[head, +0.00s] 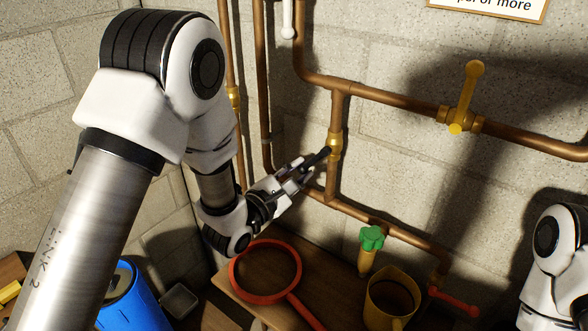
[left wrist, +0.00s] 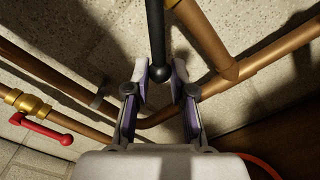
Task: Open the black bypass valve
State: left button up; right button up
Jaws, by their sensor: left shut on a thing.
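The black bypass valve has a brass body (head: 335,143) on the short vertical copper pipe. Its black lever (head: 318,157) sticks out down and to the left from the body, toward me. In the left wrist view the lever (left wrist: 156,30) comes down from the top edge and ends in a ball between the fingertips. My left gripper (head: 300,170) is shut on the black lever near its ball end; it also shows in the left wrist view (left wrist: 160,72). Of my right arm only white links show at the right edge; its gripper is out of view.
A yellow-handled valve (head: 467,95) sits on the upper pipe, and a red-handled valve (head: 455,302) at lower right. Below are a red ring with a handle (head: 267,243), a green-topped item (head: 372,239), a yellow mug (head: 376,312) and a blue container (head: 142,306).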

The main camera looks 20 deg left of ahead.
pick_arm(q)
jog(key=shift+d+f, duration=0.1)
jog(key=shift+s+d+f+b, duration=0.2)
jog(key=shift+d+f, duration=0.1)
jog(key=shift+d, duration=0.2)
jog(key=shift+s+d+f+b, duration=0.15)
jog(key=shift+d+f, duration=0.1)
jog(key=shift+d, duration=0.3)
